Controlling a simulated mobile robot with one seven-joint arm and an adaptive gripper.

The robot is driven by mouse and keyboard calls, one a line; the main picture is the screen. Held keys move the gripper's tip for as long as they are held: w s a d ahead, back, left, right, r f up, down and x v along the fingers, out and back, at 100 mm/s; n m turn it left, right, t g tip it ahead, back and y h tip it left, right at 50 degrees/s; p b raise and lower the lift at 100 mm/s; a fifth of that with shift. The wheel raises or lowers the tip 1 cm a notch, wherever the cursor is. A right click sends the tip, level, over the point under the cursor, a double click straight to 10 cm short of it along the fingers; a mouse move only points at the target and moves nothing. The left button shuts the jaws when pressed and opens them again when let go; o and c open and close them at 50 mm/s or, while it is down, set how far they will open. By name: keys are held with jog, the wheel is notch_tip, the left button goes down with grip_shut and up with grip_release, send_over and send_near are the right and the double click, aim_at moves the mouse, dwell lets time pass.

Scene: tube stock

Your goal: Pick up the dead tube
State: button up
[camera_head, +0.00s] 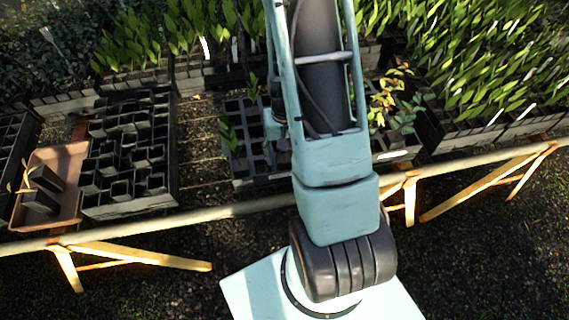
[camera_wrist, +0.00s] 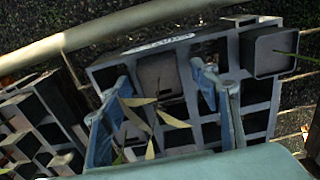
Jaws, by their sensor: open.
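My gripper (camera_wrist: 160,98) is open in the wrist view, its two blue fingers apart above a grey grid tray (camera_wrist: 105,68). A seedling with thin, drab yellowish leaves (camera_wrist: 150,115) shows between the fingers; its lower part and tube are not clear. A square dark tube (camera_wrist: 160,75) sits in the tray just beyond the leaves. I cannot tell whether the leaves belong to it.
Another tube (camera_wrist: 270,50) with a thin stem stands at the tray's upper right corner. At left are a tray of black tubes (camera_head: 92,208) and a terracotta tray (camera_head: 50,222) holding tubes. Dense green seedlings fill the back. A bench rail (camera_head: 225,211) runs along the front.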

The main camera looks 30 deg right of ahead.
jog(key=shift+f, duration=0.4)
jog(key=shift+c, duration=0.7)
grip_shut()
